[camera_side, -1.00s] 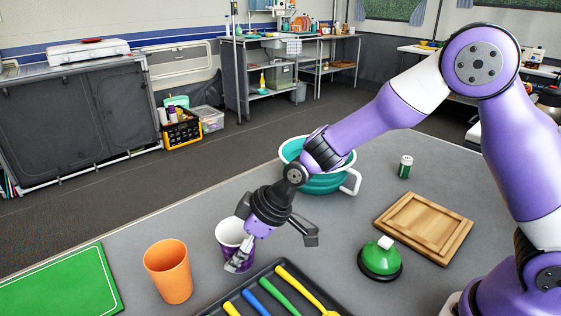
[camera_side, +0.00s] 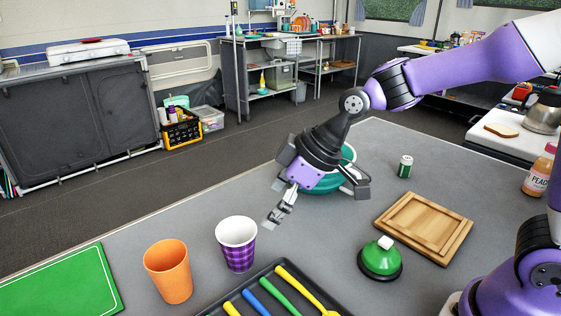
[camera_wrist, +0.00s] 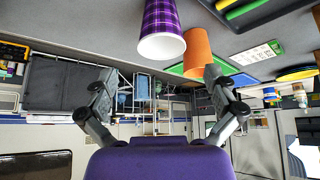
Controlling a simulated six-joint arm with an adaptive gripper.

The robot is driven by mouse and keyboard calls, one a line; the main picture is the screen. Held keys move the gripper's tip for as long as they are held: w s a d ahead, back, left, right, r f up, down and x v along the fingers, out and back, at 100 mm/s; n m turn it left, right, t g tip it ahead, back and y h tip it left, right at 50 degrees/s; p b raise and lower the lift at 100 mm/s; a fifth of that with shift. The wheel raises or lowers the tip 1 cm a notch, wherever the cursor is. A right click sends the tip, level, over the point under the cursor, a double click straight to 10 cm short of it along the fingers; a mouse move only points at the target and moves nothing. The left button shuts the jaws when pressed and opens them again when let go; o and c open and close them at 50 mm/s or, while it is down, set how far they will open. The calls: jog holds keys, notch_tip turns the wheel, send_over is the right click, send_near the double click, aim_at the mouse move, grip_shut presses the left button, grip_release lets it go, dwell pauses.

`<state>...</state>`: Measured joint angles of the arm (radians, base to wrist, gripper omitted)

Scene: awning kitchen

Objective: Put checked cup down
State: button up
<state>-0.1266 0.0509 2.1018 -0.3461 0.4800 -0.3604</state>
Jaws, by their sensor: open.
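The purple checked cup (camera_side: 238,252) with a white inside stands upright on the grey table, right of an orange cup (camera_side: 170,276). My gripper (camera_side: 318,204) is open and empty, above the table to the upper right of the checked cup and apart from it. In the wrist view the picture is upside down; the checked cup (camera_wrist: 165,22) shows at the top, with the orange cup (camera_wrist: 197,50) beside it. The open fingers of my gripper (camera_wrist: 160,98) show left and right with nothing between them.
A dark tray (camera_side: 208,310) with coloured utensils lies in front of the checked cup. A green board (camera_side: 60,285) is at the left. A teal colander (camera_side: 330,184) stands behind my gripper. A green bell (camera_side: 380,262), a wooden board (camera_side: 424,228) and a small green can (camera_side: 404,167) are to the right.

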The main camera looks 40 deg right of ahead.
jog(key=s+d+r+m+h, duration=0.4)
jog(key=s+d+m, duration=0.4)
jog(key=s+d, duration=0.4)
jog(key=shift+s+r+t, duration=0.2)
jog(key=shift+s+t, duration=0.2)
